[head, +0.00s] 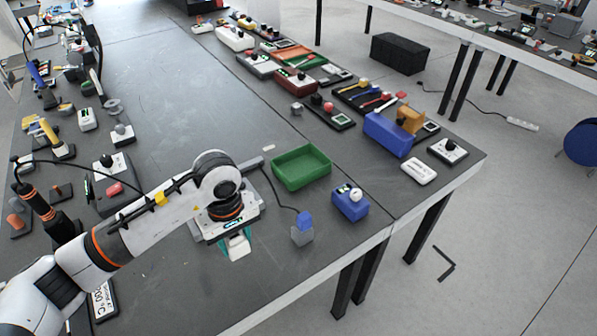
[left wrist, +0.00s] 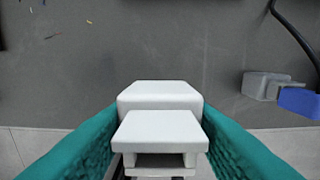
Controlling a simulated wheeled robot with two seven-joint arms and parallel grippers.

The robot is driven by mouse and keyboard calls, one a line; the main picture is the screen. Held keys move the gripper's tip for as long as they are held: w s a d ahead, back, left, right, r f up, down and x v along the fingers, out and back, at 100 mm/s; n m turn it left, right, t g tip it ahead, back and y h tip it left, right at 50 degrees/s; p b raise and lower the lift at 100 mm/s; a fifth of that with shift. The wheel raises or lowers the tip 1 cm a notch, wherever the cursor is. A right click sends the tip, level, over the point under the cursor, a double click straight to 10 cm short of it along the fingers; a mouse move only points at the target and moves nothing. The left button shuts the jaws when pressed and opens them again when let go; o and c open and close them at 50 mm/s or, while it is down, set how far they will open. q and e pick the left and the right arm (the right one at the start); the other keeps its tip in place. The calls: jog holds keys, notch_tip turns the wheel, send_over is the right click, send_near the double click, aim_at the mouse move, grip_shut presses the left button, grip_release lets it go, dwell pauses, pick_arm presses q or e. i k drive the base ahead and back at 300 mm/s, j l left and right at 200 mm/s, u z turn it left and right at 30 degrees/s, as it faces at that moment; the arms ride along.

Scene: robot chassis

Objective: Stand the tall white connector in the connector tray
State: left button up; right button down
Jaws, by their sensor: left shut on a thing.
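My left gripper (head: 237,246) is over the near part of the dark table, close to its front edge, pointing down. In the left wrist view its teal fingers are shut on the white connector (left wrist: 160,128), a stepped white block. A green open tray (head: 302,167) lies to the right of and beyond the gripper, and looks empty. I cannot tell from looks which one is the connector tray. My right gripper is not in view.
A grey and blue plug (head: 302,231) with a dark cable stands right of the gripper; it also shows in the left wrist view (left wrist: 265,86). A large blue box (head: 387,134) is beyond the blue holder. Tools crowd the left side. The table's middle is clear.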

aim_at(298, 179)
jog(key=i+l+u, duration=0.15)
jog(key=i+l, duration=0.2)
jog(key=i+l+u, duration=0.1)
jog(key=i+l, duration=0.2)
jog(key=l, duration=0.15)
jog(key=i+l+u, duration=0.15)
jog(key=i+l, duration=0.15)
jog(key=l, duration=0.15)
